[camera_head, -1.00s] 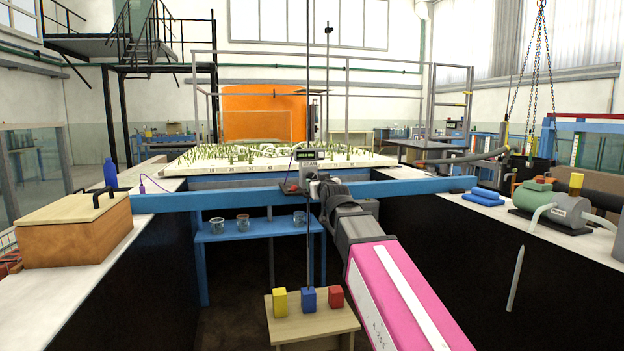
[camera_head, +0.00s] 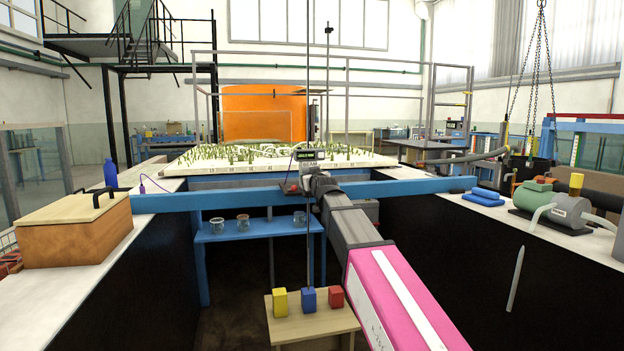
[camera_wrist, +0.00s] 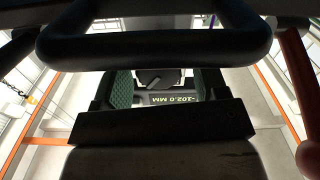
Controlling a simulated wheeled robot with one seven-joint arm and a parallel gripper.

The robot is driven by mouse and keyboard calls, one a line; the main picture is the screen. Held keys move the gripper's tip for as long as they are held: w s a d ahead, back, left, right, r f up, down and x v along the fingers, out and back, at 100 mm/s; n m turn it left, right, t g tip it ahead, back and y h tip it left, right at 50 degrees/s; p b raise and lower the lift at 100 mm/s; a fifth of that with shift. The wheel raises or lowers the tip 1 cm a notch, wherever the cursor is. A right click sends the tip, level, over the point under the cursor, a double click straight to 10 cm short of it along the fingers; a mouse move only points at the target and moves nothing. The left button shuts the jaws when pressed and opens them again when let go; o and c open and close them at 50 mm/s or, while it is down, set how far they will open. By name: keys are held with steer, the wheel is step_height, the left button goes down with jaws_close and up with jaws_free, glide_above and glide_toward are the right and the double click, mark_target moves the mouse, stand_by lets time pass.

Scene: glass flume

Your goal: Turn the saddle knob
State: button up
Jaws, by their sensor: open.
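The saddle (camera_head: 294,188) sits on the blue beam, with a small lit display (camera_head: 308,155) on top and a thin vertical rod running through it. My gripper (camera_head: 317,184) is at the saddle's right side, and its fingers are hard to make out there. In the wrist view my gripper (camera_wrist: 162,88) is open, with a green textured pad on each side. A dark knob (camera_wrist: 157,77) shows between the pads, beside an upside-down readout (camera_wrist: 181,100) of about -102.0 MM. I cannot tell whether the pads touch the knob. In the head view the knob is hidden.
The blue beam (camera_head: 400,188) spans the flume between two pale side ledges. A wooden box (camera_head: 75,232) stands on the left ledge and a pump (camera_head: 565,213) on the right. Below, a small table (camera_head: 312,325) holds yellow, blue and red blocks.

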steer(key=c, duration=0.9)
steer(key=shift+c, duration=0.2)
steer(key=o, duration=0.9)
steer(key=shift+o, duration=0.2)
steer(key=v, duration=1.1)
